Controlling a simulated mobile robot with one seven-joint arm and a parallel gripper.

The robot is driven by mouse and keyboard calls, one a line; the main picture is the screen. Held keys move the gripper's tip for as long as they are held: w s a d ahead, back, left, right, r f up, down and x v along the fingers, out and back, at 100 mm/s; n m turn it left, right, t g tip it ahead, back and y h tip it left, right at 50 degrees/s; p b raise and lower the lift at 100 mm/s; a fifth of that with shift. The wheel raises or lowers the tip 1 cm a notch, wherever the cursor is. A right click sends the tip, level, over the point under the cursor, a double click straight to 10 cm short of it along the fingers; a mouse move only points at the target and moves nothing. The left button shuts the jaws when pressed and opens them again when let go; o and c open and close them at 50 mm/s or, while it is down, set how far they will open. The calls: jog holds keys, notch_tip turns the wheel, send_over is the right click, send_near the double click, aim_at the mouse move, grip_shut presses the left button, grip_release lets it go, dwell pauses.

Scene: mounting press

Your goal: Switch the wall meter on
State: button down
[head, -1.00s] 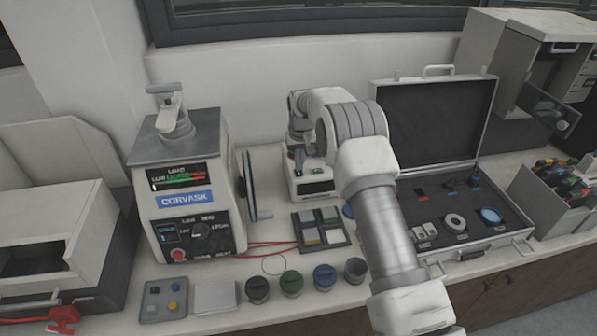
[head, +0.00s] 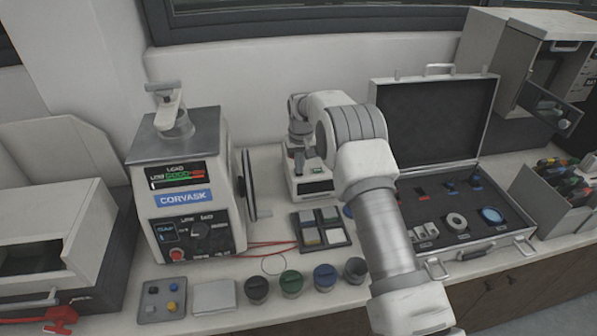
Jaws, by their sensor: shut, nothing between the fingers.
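A small pale box-like instrument (head: 318,187) with a dark front strip stands at the back of the counter against the wall. It is the likeliest wall meter here, though I cannot read a label. A small green patch shows on its upper face. My gripper (head: 299,160) points down at the top left of this instrument, shut and empty. Its fingertips are small and dark in the head view; I cannot tell whether they touch it. My arm hides the area to the instrument's right.
The Corvask press (head: 185,185) stands to the left, its round wheel facing the instrument. A divided tray (head: 321,228) and several coloured pots (head: 291,283) are in front. An open case (head: 470,240) lies right of my arm. Red cables cross the counter.

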jog(key=shift+r+p, duration=1.6)
jog(key=shift+r, duration=1.8)
